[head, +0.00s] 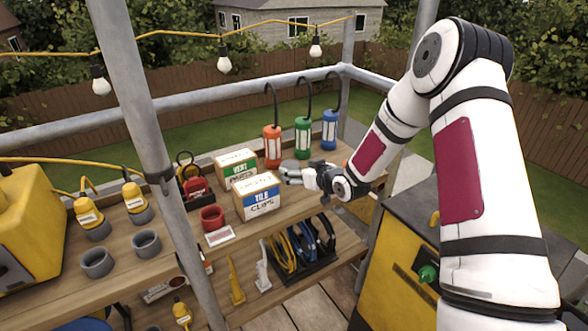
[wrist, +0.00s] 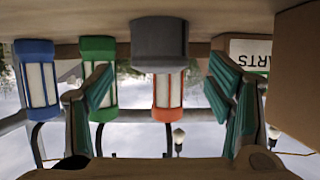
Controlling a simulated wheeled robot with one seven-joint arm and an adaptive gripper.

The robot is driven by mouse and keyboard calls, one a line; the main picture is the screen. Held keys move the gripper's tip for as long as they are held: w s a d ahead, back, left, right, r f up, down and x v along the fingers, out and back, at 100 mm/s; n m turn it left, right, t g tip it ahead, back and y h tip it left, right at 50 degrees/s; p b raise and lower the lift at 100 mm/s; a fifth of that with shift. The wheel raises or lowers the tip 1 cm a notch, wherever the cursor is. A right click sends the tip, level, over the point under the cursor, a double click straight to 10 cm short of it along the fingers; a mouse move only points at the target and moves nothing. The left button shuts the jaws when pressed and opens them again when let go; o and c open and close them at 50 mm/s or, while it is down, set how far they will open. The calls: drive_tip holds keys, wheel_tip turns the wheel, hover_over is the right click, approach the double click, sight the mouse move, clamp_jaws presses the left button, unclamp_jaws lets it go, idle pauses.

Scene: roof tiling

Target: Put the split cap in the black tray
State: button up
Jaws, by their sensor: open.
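A grey cap (head: 291,163) sits on the upper shelf, partly behind my gripper; it also shows in the wrist view (wrist: 159,45), between and beyond the fingers. I cannot make out a split in it. My gripper (head: 290,176) is open and empty at the cap's near side, with its fingers spread in the wrist view (wrist: 160,110). A black tray (head: 308,277) on the lower shelf holds yellow and blue coils and dark items. A smaller black holder (head: 180,183) with a red item stands at the back of the upper shelf.
Red, green and blue lanterns (head: 272,147) (head: 302,138) (head: 329,130) stand behind the cap. The tile clips box (head: 256,197) and vent parts box (head: 237,165) are to its left. A red ring (head: 212,218) and grey cups (head: 97,262) are farther left. A metal pole (head: 150,120) crosses the view.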

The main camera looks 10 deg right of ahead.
drive_tip(key=v, duration=0.8)
drive_tip(key=shift+s+d+p, duration=0.1)
drive_tip(key=shift+s+p, duration=0.1)
drive_tip(key=shift+p, duration=0.1)
